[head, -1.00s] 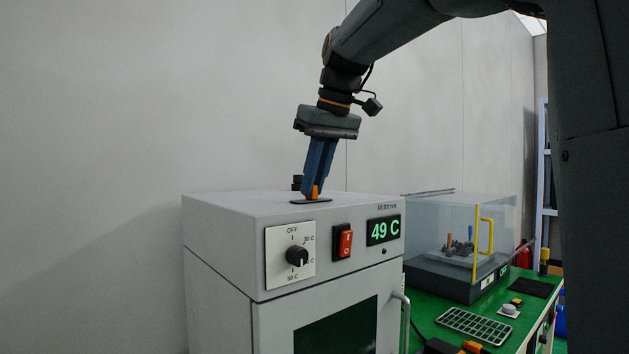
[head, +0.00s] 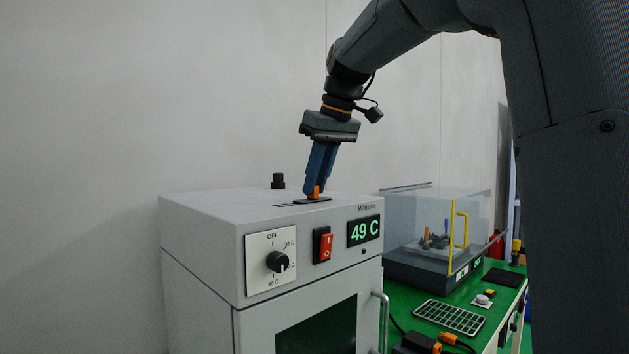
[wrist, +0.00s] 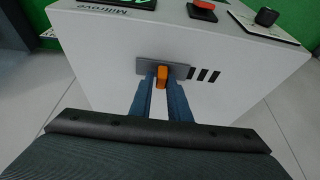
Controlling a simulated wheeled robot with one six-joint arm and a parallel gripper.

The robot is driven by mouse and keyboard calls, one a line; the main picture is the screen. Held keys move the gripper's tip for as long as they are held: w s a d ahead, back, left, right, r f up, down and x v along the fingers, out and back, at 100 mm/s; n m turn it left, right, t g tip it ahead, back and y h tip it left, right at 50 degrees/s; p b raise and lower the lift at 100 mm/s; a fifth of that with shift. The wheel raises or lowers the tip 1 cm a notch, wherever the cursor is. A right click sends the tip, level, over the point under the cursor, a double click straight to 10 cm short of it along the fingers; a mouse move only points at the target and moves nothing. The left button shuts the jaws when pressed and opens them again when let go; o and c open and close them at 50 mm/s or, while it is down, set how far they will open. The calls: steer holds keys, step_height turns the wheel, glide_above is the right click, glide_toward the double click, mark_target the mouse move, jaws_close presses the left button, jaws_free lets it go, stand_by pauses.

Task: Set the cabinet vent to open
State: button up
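The cabinet (head: 200,235) is a light grey box. Its vent is a dark sliding plate (wrist: 182,71) on the top with an orange tab (wrist: 161,77); the tab also shows in the head view (head: 315,193). In the wrist view, three dark slots (wrist: 203,75) lie uncovered to the right of the plate. My gripper (head: 312,188) points down at the tab. In the wrist view, its blue fingers (wrist: 160,85) stand close on either side of the tab and appear shut on it. The fingers partly hide the plate.
The cabinet front has a dial (head: 278,262), a red rocker switch (head: 325,245) and a green 49 C display (head: 364,231). A black cap (head: 278,181) stands on the top near the vent. A clear-walled box (head: 420,225) stands on the green bench to the right.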

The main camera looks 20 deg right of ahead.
steer(key=o, duration=0.3)
steer(key=shift+w+d, duration=0.1)
steer(key=shift+d, duration=0.05)
steer(key=shift+r, duration=0.1)
steer(key=v, duration=0.7)
steer(key=shift+s+r+b, duration=0.2)
steer(key=shift+r+b, duration=0.1)
steer(key=shift+b, duration=0.05)
